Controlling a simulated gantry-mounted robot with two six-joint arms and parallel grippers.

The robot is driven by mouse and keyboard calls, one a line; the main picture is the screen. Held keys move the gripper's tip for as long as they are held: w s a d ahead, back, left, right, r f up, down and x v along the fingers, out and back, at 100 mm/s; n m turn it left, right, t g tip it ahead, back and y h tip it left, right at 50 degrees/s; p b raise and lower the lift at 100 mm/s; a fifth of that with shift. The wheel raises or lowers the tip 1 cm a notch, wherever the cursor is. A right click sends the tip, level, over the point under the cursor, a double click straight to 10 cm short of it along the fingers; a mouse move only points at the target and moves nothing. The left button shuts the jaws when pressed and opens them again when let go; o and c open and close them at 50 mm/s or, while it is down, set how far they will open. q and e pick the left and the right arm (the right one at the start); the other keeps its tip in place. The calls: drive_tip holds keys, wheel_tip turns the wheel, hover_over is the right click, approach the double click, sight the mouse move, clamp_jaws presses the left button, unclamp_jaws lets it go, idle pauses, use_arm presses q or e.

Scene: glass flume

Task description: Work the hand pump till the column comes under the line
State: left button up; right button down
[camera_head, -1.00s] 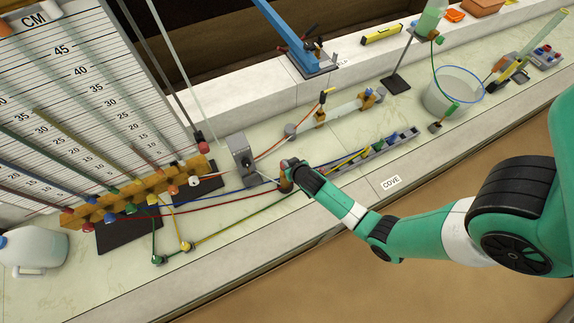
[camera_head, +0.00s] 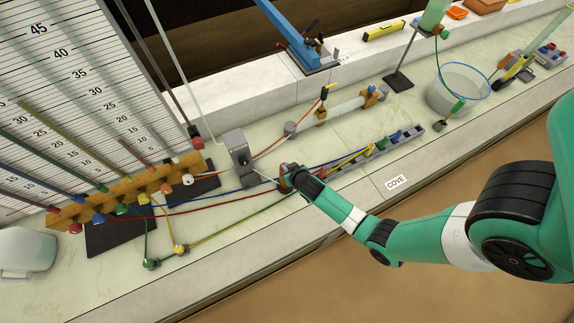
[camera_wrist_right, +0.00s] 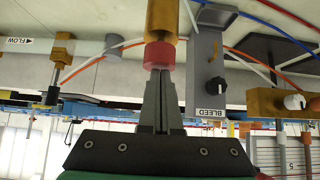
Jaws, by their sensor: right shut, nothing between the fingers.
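My right gripper (camera_head: 289,177) is shut and empty at the bench's middle. In the right wrist view its closed fingertips (camera_wrist_right: 162,76) point at the red end (camera_wrist_right: 160,54) of an amber cylinder (camera_wrist_right: 161,18), very close; I cannot tell if they touch. A grey upright block (camera_head: 240,158) stands just left of the gripper, with a thin rod towards it. The wrist view shows a grey bracket (camera_wrist_right: 206,70) with a black knob and a BLEED label. I cannot tell which part is the hand pump. Sloping tubes lie on the centimetre board (camera_head: 75,75); the column level and line are not readable.
Coloured hoses (camera_head: 200,208) cross the bench beside my gripper. A yellow manifold (camera_head: 125,190) stands left, a clear bucket (camera_head: 459,90) right. A grey tray (camera_head: 375,150) lies behind my forearm. A blue lever-like part (camera_head: 287,25) stands on the back ledge. The front bench edge is mostly clear.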

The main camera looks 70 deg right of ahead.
drive_tip(key=shift+s+f, duration=0.15)
drive_tip(key=shift+f, duration=0.05)
wheel_tip(320, 180, up, 6)
drive_tip(key=p, duration=0.5)
drive_tip(key=shift+f, duration=0.25)
drive_tip(key=v, duration=0.9)
drive_tip(key=shift+a+p, duration=0.15)
drive_tip(key=shift+p, duration=0.15)
drive_tip(key=shift+f, duration=0.1)
idle(2.6)
